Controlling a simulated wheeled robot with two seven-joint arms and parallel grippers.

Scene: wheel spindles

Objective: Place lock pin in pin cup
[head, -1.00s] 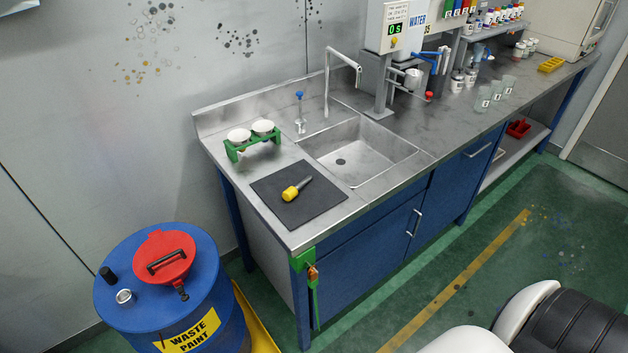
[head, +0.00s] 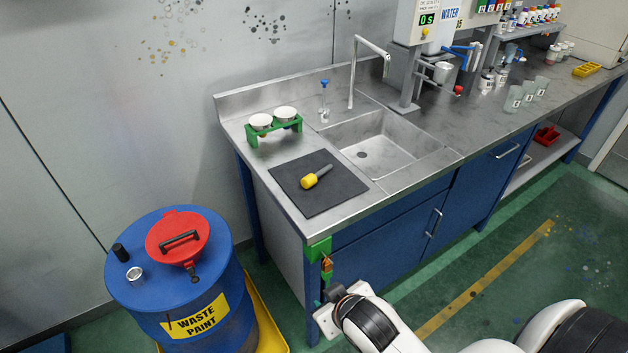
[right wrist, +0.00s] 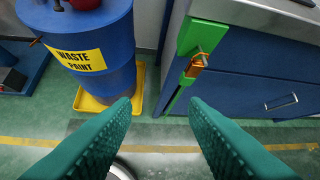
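No part is plainly marked as the lock pin or the pin cup. On the blue drum in the head view, a small dark pin-like piece (head: 193,274) sits at the front latch of the red lid (head: 178,238); I cannot tell if it is the lock pin. A small silver cup (head: 134,274) stands left of the lid and may be the pin cup. My right gripper (right wrist: 157,102) is open and empty in the right wrist view, over the floor between drum and cabinet. My right arm shows at the bottom of the head view. My left gripper is out of view.
The blue drum (head: 170,300) stands in a yellow tray (head: 268,325) left of the steel bench (head: 345,212). A green bracket (head: 318,249) with an orange-brown piece is on the bench's near corner. A black mat (head: 325,200) bears a yellow-headed tool (head: 317,177).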

